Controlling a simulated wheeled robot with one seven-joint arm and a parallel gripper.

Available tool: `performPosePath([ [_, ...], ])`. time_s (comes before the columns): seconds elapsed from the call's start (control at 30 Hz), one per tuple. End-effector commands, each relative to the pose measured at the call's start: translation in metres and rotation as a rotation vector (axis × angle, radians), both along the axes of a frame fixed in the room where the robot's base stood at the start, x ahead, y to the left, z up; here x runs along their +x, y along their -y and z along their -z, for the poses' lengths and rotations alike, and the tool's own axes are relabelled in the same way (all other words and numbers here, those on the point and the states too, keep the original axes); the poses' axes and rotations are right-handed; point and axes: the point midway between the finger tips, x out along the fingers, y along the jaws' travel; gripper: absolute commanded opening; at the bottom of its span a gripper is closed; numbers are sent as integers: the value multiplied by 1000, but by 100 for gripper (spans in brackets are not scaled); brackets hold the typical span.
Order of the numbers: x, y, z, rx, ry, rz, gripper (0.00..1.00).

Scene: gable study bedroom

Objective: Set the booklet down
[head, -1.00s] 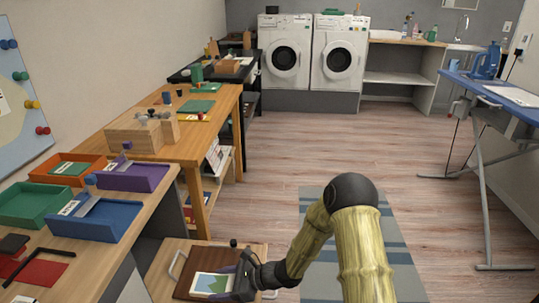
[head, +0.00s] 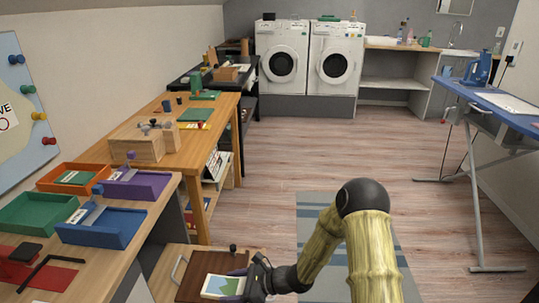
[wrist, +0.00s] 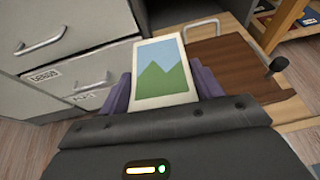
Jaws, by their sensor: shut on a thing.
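The booklet (head: 222,286) is pale-edged with a picture of green hills under a blue sky. It also shows in the wrist view (wrist: 162,68), lying between the purple fingers. My gripper (head: 243,277) is shut on its near end. The booklet is above or on a dark brown wooden tray (head: 193,264), covering part of it; I cannot tell whether they touch. The tray also shows in the wrist view (wrist: 226,62), to the right of the booklet, with a metal handle. The booklet's near end is hidden by my gripper.
The tray sits on a low light-wood stand (head: 165,285). A dark knob (wrist: 278,65) stands up right of the tray. A grey drawer cabinet (wrist: 60,50) is close on the left. A desk with coloured trays (head: 105,228) is at left; the floor beyond is clear.

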Motion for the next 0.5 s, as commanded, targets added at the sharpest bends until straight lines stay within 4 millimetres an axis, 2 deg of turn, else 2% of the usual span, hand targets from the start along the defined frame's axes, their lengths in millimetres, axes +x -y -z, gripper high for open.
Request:
performPosePath([
  [0.03, 1, 5, -10, 0, -1, 8, 41],
  [0.17, 6, 23, -30, -1, -2, 40, 41],
  [0.5, 17, 82, -80, -3, -3, 145, 41],
])
